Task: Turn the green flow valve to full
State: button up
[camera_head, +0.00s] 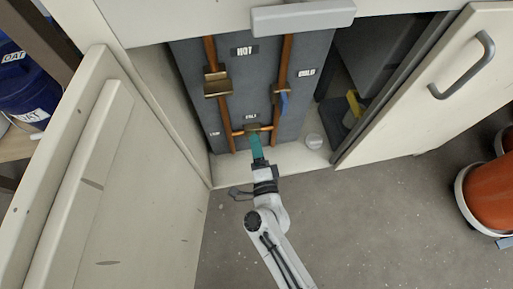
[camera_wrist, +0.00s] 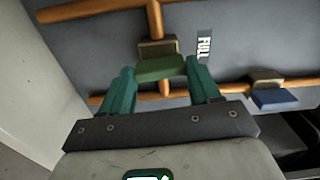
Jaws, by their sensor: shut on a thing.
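The green flow valve handle (camera_wrist: 160,69) sits on a brass body (camera_wrist: 158,47) on a short copper cross pipe. In the wrist view it lies crosswise to that pipe. The FULL label (camera_wrist: 204,47) is just right of it in that view, and above the valve in the head view (camera_head: 251,115). My gripper (camera_wrist: 159,66) has its teal fingers on either side of the green handle and is shut on it. In the head view my gripper (camera_head: 256,142) reaches the cross pipe low on the grey panel and mostly hides the handle.
A blue valve handle (camera_head: 284,102) is on the right pipe and a brass valve (camera_head: 216,84) on the left. Open cabinet doors flank the arm on the left (camera_head: 125,175) and right (camera_head: 415,90).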

jog(key=shift+f+m, duration=0.1)
jog(key=shift+m, duration=0.4)
jog(key=o, duration=1.1)
jog(key=shift+c, duration=0.2)
jog(key=p+v, duration=0.1)
jog(key=v, duration=1)
jog(key=shift+w+p, duration=0.2)
jog(key=shift+p, duration=0.1)
